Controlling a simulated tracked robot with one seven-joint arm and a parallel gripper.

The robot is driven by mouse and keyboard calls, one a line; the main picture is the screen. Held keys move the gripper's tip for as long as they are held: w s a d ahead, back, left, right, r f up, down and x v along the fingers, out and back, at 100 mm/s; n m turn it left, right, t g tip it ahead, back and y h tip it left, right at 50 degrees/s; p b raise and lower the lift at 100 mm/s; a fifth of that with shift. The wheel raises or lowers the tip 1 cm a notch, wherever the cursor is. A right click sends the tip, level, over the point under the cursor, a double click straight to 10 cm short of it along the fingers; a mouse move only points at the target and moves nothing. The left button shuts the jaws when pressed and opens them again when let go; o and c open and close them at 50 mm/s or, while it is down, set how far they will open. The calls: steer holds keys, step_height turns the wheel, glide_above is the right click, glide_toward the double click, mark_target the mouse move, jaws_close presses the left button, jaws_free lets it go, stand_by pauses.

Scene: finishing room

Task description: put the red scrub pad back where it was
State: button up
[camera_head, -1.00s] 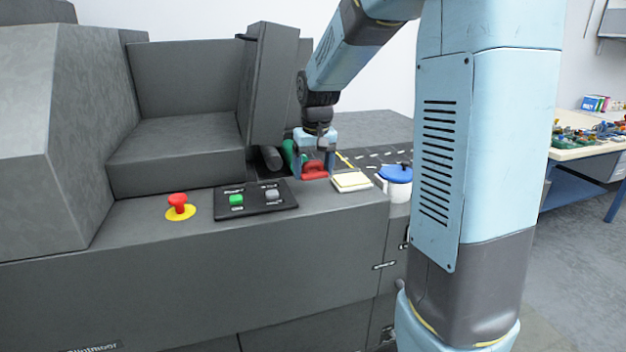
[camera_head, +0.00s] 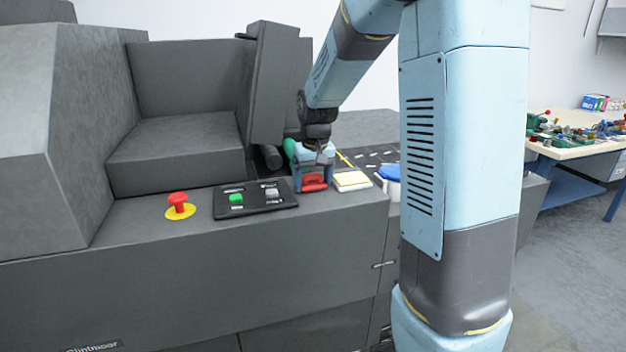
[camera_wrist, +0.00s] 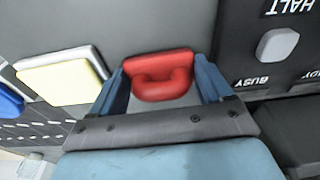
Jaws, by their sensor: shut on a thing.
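The red scrub pad (camera_head: 314,182) is a small red block with a looped handle. It is between the fingers of my gripper (camera_head: 313,181), over the front ledge of the grey machine, between the control panel and a pale yellow pad. In the wrist view the red scrub pad (camera_wrist: 159,75) sits between the two blue fingers of my gripper (camera_wrist: 162,82), with its handle toward the camera. My gripper is shut on it. I cannot tell whether its underside touches the ledge.
A black control panel (camera_head: 255,199) with green and grey buttons lies left of the pad, and a red emergency button (camera_head: 178,206) further left. The pale yellow pad (camera_head: 351,181) is close on the right.

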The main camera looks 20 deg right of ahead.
mark_target(315, 186)
steer(key=shift+s+f, duration=0.15)
steer(key=shift+f, duration=0.2)
steer(key=o, duration=1)
steer(key=shift+s+f, duration=0.1)
step_height(315, 186, up, 14)
steer(key=s, duration=0.1)
steer(key=shift+s+f+t, duration=0.15)
steer(key=shift+s+t, duration=0.5)
steer(key=shift+s, duration=3.8)
steer(key=shift+s+f+t, duration=0.1)
steer(key=shift+s+t, duration=0.5)
steer(key=shift+s, duration=3.85)
steer(key=shift+s+f+t, duration=0.15)
steer(key=shift+s+t, duration=0.5)
steer(key=shift+s, duration=3.8)
